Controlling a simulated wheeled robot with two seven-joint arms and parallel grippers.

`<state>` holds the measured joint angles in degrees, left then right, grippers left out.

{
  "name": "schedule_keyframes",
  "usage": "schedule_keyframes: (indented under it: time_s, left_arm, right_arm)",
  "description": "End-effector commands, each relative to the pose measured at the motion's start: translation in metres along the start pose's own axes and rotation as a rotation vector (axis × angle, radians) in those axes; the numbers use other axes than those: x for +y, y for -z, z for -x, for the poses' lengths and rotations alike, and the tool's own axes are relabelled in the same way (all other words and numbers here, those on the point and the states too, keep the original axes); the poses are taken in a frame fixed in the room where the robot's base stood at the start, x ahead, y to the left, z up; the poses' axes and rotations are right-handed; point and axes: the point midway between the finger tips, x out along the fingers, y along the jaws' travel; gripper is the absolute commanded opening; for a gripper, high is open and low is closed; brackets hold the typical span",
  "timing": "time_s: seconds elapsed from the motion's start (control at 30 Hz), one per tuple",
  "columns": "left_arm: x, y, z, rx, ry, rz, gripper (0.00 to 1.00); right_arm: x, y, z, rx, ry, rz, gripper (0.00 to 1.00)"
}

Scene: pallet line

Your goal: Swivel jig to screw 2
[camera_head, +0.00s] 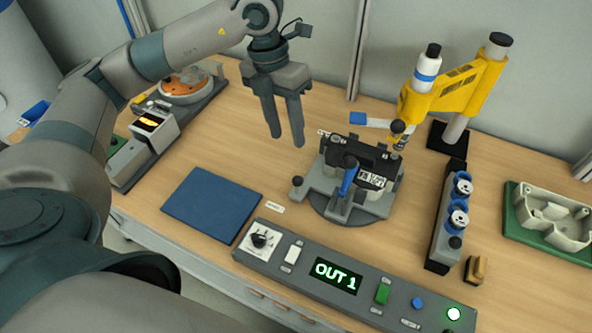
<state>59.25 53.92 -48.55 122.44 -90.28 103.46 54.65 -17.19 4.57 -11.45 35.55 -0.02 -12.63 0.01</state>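The jig (326,184) is a grey fixture on a round dark turntable, right of the picture's middle. It holds a black part (357,153) with a white label, and a blue lever (348,178) stands at its front. A small black knob (297,181) sits on its left side. A yellow screwdriver stand (455,87) rises behind it to the right, its tool tip near the jig's back right. My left gripper (287,142) hangs above the table, left of and behind the jig, fingers apart and empty. My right gripper does not show.
A control panel (300,264) with a display reading "OUT 1" runs along the front edge. A blue mat (211,204) lies left of the jig. A rack (445,225) with blue-ringed cylinders and a green tray (520,230) stand at right. A grey device (150,137) stands at left.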

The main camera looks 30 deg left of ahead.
Motion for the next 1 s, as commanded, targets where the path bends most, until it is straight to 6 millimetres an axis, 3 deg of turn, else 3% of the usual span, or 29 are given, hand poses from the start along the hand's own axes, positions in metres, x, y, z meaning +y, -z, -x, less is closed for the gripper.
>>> schedule_keyframes:
  time_s: [0.6, 0.8, 1.0]
  left_arm:
    - [-0.001, 0.001, -0.106, 0.003, 0.001, -0.001, 0.40]
    - [-0.001, 0.001, -0.127, 0.001, 0.001, -0.001, 0.40]
    - [0.000, 0.001, -0.133, 0.000, 0.000, -0.001, 0.40]
  right_arm:
    - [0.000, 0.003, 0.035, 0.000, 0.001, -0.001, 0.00]
    - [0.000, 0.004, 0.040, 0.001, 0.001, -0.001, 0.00]
    - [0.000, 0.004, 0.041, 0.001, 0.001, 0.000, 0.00]
